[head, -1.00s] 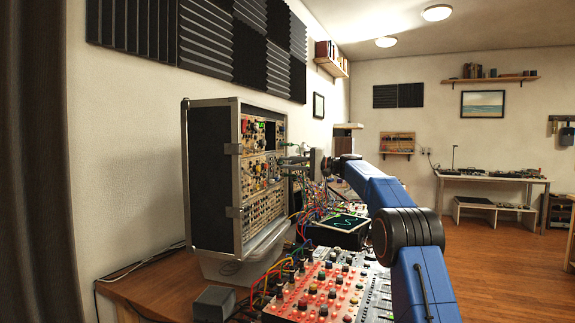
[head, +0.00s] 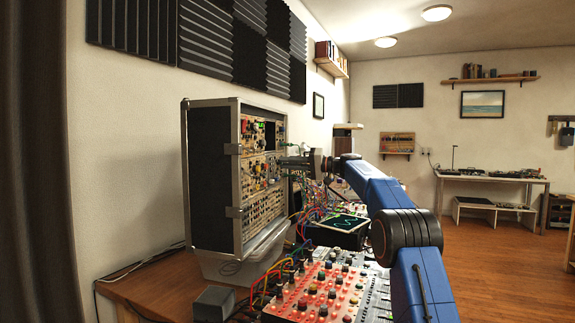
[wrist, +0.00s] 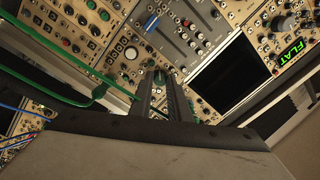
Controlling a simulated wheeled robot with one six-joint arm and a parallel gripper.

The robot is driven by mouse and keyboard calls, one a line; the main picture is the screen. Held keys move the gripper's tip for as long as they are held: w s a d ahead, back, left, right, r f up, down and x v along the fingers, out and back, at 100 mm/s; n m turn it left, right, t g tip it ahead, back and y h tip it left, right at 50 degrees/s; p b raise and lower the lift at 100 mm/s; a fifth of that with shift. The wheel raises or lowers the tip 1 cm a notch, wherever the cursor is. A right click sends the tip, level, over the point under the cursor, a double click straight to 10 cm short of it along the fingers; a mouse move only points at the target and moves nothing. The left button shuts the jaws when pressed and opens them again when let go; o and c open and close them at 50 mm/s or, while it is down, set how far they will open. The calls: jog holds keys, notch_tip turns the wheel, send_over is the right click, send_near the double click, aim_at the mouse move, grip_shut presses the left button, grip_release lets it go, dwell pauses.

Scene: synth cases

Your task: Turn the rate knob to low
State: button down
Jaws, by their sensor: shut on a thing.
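My gripper (head: 284,161) reaches the panel from the right. In the wrist view, the fingertips of my gripper (wrist: 162,76) are close together at the panel, shut on a dark green knob (wrist: 159,78) that shows between them. The fingers hide most of this knob and any label or pointer. I cannot read which knob it is.
A green cable (wrist: 75,97) runs close left of my fingers in the wrist view. A dark screen (wrist: 228,76) and a green display reading FLAT (wrist: 293,52) are to the right. A red mixer (head: 318,290) and several patch cables (head: 312,220) lie below my arm.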

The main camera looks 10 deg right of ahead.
jog(key=shift+f, duration=0.1)
jog(key=c, duration=1.7)
grip_release()
jog(key=shift+o, duration=0.2)
jog(key=v, duration=1.7)
jog(key=shift+d, duration=0.2)
jog(key=shift+s+f, duration=0.1)
jog(key=shift+s, duration=0.05)
